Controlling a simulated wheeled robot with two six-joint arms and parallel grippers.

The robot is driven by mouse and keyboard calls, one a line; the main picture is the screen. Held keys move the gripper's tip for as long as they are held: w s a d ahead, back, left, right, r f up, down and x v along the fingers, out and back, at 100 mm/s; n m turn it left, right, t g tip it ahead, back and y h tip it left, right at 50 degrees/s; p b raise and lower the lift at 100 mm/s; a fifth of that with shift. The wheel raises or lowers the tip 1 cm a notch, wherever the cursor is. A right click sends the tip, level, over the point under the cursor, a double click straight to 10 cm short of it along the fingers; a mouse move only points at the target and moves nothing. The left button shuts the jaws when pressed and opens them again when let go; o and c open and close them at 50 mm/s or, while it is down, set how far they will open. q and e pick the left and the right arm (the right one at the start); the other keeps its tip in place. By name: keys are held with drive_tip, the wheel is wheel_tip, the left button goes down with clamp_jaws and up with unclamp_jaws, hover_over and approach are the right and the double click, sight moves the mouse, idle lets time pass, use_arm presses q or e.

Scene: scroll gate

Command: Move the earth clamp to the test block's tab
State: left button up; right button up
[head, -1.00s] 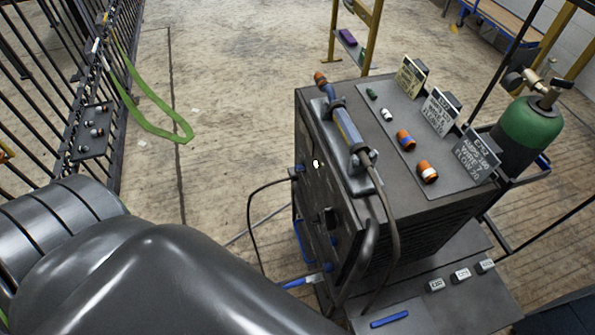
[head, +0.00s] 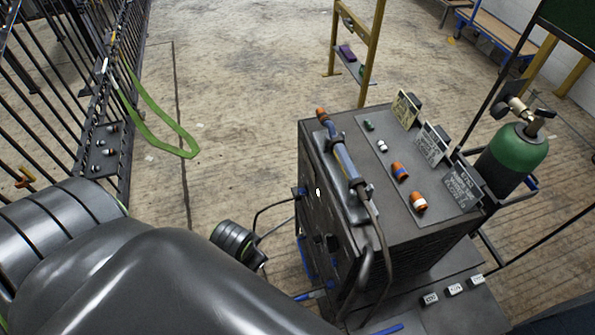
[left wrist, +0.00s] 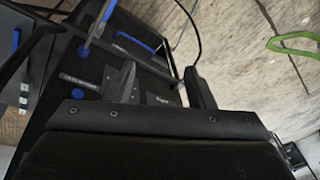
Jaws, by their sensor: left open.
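My left gripper (left wrist: 160,78) is open in the left wrist view, its two dark fingers apart in front of the dark front panel (left wrist: 110,75) of the welding machine. Nothing shows between the fingertips. In the head view, a dark end part of my left arm shows left of the welding machine (head: 335,230), with its fingertips not clear. A blue-and-grey item (head: 312,295) shows low at the machine's front, near a cable; it may be the earth clamp, but I cannot tell. I cannot make out the test block or its tab. My right gripper is not in view.
A torch (head: 341,157) lies on the machine's top, beside orange-banded parts (head: 400,171) and sign cards (head: 432,144). A green gas cylinder (head: 512,158) stands behind. A black cable (head: 272,206) loops off the machine's left side. A barred fence (head: 107,100) with a green strap (head: 160,115) is at left.

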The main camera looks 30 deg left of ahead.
use_arm(q)
drive_tip(key=w+d+f+m+g+h, duration=0.1)
drive_tip(key=w+d+f+m, duration=0.2)
drive_tip(key=d+f, duration=0.45)
drive_tip(key=w+d+f+m+g, duration=0.2)
drive_tip(key=d+f+m, duration=0.2)
drive_tip(key=f, duration=0.6)
drive_tip(key=f+b, duration=1)
drive_tip(key=b, duration=0.1)
drive_tip(key=f+b, duration=0.5)
drive_tip(key=b, duration=0.1)
drive_tip(key=shift+a, duration=0.25)
drive_tip(key=shift+f+b, duration=1.05)
drive_tip(key=shift+b, duration=0.35)
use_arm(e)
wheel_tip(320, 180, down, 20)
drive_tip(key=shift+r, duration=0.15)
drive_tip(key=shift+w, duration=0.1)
use_arm(q)
clamp_jaws()
drive_tip(key=shift+s+a+p, duration=0.25)
drive_tip(key=shift+a+p, duration=0.05)
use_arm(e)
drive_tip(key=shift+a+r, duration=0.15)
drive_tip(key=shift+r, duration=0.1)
use_arm(q)
drive_tip(key=shift+r, duration=0.1)
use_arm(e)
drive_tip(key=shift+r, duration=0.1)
